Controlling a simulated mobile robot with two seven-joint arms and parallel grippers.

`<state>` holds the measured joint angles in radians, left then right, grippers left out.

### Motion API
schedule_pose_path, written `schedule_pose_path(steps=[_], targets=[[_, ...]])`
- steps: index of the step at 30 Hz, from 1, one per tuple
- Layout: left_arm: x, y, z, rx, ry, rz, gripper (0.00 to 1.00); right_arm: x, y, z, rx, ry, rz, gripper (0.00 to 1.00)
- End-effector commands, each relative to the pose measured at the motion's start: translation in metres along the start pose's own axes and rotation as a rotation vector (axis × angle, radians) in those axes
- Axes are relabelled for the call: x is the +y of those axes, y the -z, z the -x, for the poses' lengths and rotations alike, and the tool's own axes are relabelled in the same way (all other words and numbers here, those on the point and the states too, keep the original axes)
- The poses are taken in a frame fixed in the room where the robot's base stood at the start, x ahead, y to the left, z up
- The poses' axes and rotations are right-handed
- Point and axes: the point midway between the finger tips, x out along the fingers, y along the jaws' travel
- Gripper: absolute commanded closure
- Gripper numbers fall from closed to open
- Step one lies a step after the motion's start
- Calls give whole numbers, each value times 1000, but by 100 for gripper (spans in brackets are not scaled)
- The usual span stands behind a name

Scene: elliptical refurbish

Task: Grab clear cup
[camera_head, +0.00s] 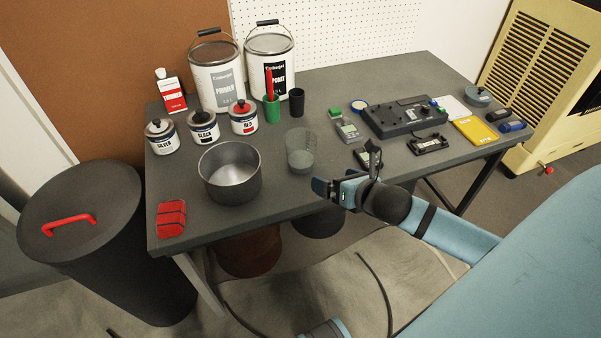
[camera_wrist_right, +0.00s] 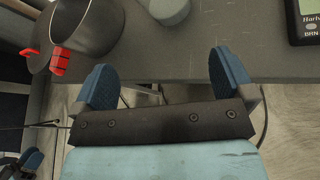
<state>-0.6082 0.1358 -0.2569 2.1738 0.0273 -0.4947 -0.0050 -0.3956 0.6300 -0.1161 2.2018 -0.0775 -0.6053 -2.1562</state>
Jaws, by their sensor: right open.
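The clear cup (camera_head: 300,152) stands upright on the grey table, right of the metal pot. Its lower part also shows at the top of the right wrist view (camera_wrist_right: 168,8). My right gripper (camera_head: 345,180) is open and empty at the table's front edge, in front of the cup and a little to its right. In the right wrist view its two blue-padded fingers (camera_wrist_right: 162,75) are spread, with the cup beyond them and apart from them. Part of what looks like my left gripper (camera_wrist_right: 22,165) shows at the lower left there; its jaw state is unclear.
The metal pot (camera_head: 230,173) stands left of the cup. A green holder (camera_head: 272,111) and black cup (camera_head: 297,101) stand behind it. The table (camera_head: 290,195) is bare in front of the cup.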

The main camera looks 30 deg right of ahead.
Motion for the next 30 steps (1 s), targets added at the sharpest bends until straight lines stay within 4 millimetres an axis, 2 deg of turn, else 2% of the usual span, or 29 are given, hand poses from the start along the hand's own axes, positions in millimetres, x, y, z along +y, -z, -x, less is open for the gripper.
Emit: schedule_pose_path(steps=[1, 6, 8, 18, 26, 30], targets=[[0, -10, -6, 1, -3, 1, 57, -5, 3, -6, -11, 2, 84, 0], [3, -11, -5, 6, -8, 4, 57, -9, -5, -12, -28, 9, 230, 0], [3, -10, -5, 8, -10, 4, 57, -9, -6, -19, -29, 11, 242, 0], [3, -14, -7, 21, -15, 11, 57, -9, -8, -81, -28, 10, 237, 0], [4, -11, -7, 34, -18, 14, 57, -10, -7, -101, -27, 10, 236, 0], [4, -17, -11, 36, -22, 19, 57, -13, -7, -124, -28, 10, 233, 0]])
